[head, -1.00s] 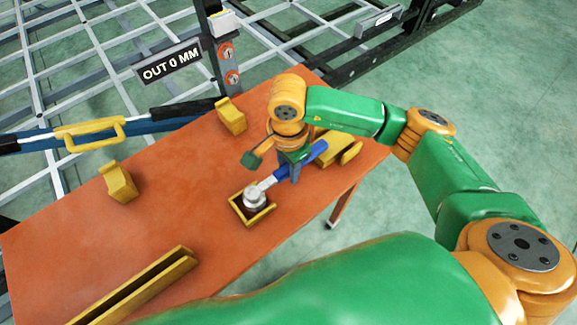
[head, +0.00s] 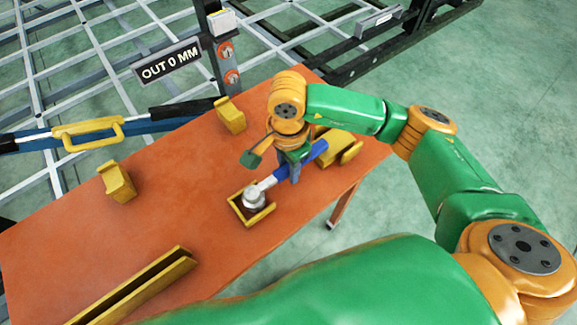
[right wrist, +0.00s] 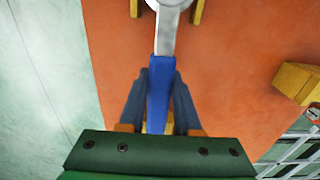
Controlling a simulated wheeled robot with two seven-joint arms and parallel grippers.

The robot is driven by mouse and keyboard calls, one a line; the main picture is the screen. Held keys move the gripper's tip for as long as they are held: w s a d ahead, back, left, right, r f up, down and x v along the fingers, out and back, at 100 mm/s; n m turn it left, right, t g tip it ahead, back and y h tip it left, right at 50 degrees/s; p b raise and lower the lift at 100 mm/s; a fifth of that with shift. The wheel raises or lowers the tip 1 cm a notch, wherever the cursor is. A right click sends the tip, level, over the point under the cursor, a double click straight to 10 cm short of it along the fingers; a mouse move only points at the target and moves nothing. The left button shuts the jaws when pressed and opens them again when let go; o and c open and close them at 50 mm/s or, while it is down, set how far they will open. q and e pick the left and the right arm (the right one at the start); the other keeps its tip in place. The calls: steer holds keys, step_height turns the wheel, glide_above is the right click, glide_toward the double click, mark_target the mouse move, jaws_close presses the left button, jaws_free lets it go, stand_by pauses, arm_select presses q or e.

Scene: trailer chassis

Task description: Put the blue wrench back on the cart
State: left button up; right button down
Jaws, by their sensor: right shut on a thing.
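The blue wrench (head: 313,153) has a blue handle and a silver head. My right gripper (head: 293,165) is shut on its handle, over the orange cart top (head: 175,225). The silver head is at a small yellow open-sided holder (head: 237,211) on the cart; I cannot tell whether it rests there or hovers just above. In the right wrist view the handle (right wrist: 160,95) lies between both fingers, with the silver shaft pointing away toward the yellow holder. My left gripper is not in view.
Yellow blocks (head: 230,115) and (head: 118,181) stand on the cart, and a long yellow slotted rail (head: 135,287) lies near its front. A yellow block (head: 338,146) sits beside the gripper. The trailer frame with the "OUT 0 MM" sign (head: 167,64) borders the back.

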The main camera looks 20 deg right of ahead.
stand_by(0.3)
steer(key=shift+c, duration=0.2)
jaws_free()
steer(key=shift+r, duration=0.1)
steer(key=shift+r+p, duration=2.4)
steer(key=shift+r, duration=1.55)
